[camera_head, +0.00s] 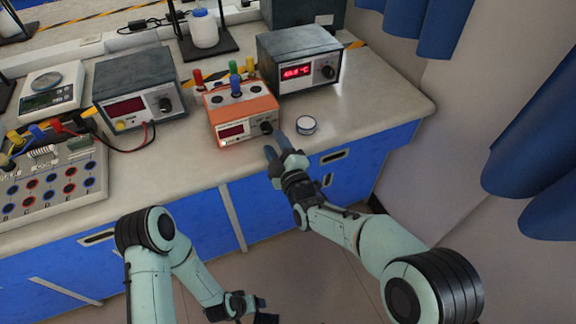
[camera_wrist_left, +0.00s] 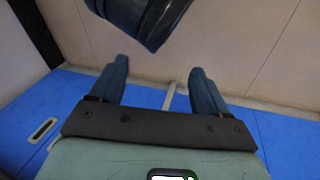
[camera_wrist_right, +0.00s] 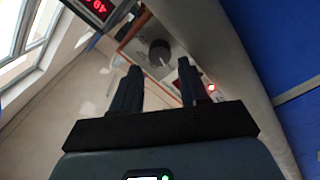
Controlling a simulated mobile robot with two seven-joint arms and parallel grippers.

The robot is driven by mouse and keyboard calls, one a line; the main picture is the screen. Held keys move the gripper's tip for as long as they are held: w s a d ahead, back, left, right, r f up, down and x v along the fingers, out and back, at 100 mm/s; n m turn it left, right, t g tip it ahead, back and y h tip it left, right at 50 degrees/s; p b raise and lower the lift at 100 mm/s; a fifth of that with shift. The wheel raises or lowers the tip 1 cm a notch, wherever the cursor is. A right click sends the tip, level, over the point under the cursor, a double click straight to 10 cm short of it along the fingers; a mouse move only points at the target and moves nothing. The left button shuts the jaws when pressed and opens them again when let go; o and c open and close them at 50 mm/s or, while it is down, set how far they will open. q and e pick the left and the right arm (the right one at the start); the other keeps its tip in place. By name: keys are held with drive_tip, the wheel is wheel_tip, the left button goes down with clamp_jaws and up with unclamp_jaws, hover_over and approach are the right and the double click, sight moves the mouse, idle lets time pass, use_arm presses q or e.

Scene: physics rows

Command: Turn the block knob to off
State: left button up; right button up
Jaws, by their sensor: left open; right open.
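The block is an orange box (camera_head: 243,113) with a pale front panel, a red display and coloured tubes standing in its top. Its dark round knob (camera_head: 266,127) is at the right of the panel. In the right wrist view the knob (camera_wrist_right: 159,51) shows beyond and between the fingers, apart from them; its setting is too small to tell. My right gripper (camera_head: 277,147) is open and empty, just in front of the panel below the knob. My left gripper (camera_head: 262,309) is open and empty, low over the floor in front of the cabinets.
A grey unit with a lit red display (camera_head: 302,60) stands right of the block, another grey unit (camera_head: 138,88) left. A scale (camera_head: 52,88) and a terminal board (camera_head: 50,183) are at left.

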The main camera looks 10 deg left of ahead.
use_arm(q)
drive_tip(key=shift+s+d+r+g+p, duration=0.15)
drive_tip(key=shift+s+d+r+p, duration=0.1)
drive_tip(key=shift+s, duration=0.15)
drive_tip(key=shift+s+d+r+g+p, duration=0.1)
drive_tip(key=shift+s+d+r+g, duration=0.05)
drive_tip(key=shift+s+r, duration=0.15)
use_arm(e)
drive_tip(key=v, duration=0.9)
drive_tip(key=shift+s+d, duration=0.25)
drive_tip(key=shift+s, duration=0.05)
